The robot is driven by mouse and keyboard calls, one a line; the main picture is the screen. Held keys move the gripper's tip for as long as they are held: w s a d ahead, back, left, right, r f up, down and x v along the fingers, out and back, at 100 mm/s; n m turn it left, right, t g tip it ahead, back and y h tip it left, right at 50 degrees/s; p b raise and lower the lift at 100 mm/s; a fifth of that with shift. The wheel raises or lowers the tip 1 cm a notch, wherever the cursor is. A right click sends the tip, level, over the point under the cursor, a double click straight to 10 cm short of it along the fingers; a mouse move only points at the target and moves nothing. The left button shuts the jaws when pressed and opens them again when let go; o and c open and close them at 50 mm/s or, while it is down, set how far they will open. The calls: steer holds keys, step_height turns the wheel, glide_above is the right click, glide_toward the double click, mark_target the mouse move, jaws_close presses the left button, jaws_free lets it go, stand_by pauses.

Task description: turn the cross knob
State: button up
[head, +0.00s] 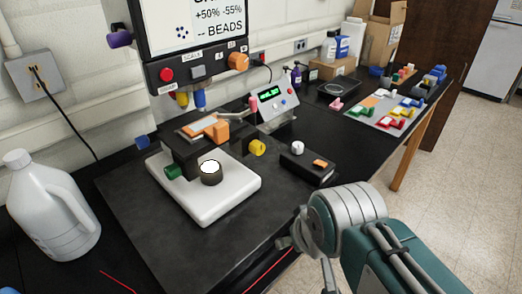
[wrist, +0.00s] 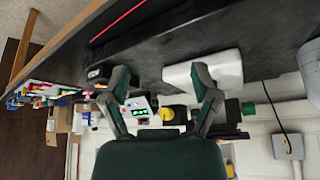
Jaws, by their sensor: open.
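I cannot tell for sure which knob is the cross knob. A yellow knob (head: 257,148) sits on the right side of the dark block on the white base, and a green knob (head: 173,172) sits at its front left. A lobed orange knob (head: 238,62) is on the display panel above. In the wrist view, which is turned over, my gripper (wrist: 161,70) has its two dark fingers spread and empty. The yellow knob (wrist: 181,113) shows beyond and between them, apart from both. The green knob (wrist: 247,108) is outside the right finger. My arm hides most of the gripper in the head view.
The white base (head: 230,200) stands on a dark bench mat. A small black box (head: 307,164) and a console with a green display (head: 272,106) are to its right. A white jug (head: 48,205) stands at left. The mat's front is clear.

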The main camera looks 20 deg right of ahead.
steer(key=m+t+y, duration=0.2)
steer(key=t+y, duration=0.3)
steer(key=y, duration=0.7)
glide_toward(262, 149)
steer(key=x, duration=1.1)
steer(key=c, duration=1.1)
